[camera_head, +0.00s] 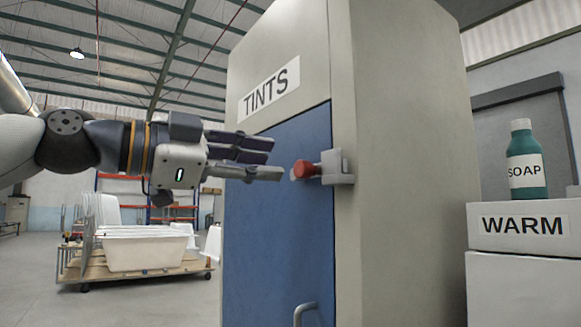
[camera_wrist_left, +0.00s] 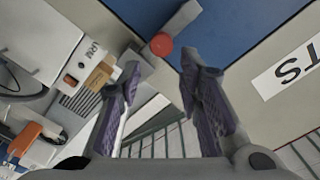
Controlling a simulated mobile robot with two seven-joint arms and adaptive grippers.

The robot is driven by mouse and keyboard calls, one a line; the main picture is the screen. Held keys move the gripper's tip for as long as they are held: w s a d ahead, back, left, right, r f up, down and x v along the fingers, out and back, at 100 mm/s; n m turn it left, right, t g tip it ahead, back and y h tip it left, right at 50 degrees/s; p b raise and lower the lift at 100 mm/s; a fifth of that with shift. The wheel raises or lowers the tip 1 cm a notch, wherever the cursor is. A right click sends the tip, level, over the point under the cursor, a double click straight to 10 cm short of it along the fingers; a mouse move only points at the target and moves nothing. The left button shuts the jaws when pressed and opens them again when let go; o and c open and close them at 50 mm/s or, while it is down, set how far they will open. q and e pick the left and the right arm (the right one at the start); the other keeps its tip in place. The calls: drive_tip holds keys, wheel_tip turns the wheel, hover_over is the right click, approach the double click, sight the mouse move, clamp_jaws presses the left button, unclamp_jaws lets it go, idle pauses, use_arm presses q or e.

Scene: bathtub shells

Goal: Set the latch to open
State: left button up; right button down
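A grey cabinet labelled TINTS has a blue door (camera_head: 278,235). A latch (camera_head: 337,168) with a red round knob (camera_head: 304,169) sits at the door's right edge, on the grey frame. In the left wrist view the red knob (camera_wrist_left: 161,45) shows just beyond and roughly between the fingertips, on a grey bar that reaches over the blue door (camera_wrist_left: 228,25). My left gripper (camera_head: 275,160) is open and empty, left of the knob and apparently not touching it. It also shows open in the left wrist view (camera_wrist_left: 164,68). My right gripper is not in view.
A grey curved door handle (camera_head: 305,312) is low on the door. At right, a green SOAP bottle (camera_head: 526,160) stands on a box labelled WARM (camera_head: 480,227). A cart with white tubs (camera_head: 145,252) stands behind at left. Open floor lies left of the cabinet.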

sight(298, 167)
use_arm(q)
drive_tip(key=x, duration=0.6)
drive_tip(key=shift+w+d+f, duration=0.1)
drive_tip(key=shift+w+d, duration=0.05)
drive_tip(key=shift+w, duration=0.25)
clamp_jaws()
drive_tip(key=shift+w, duration=0.15)
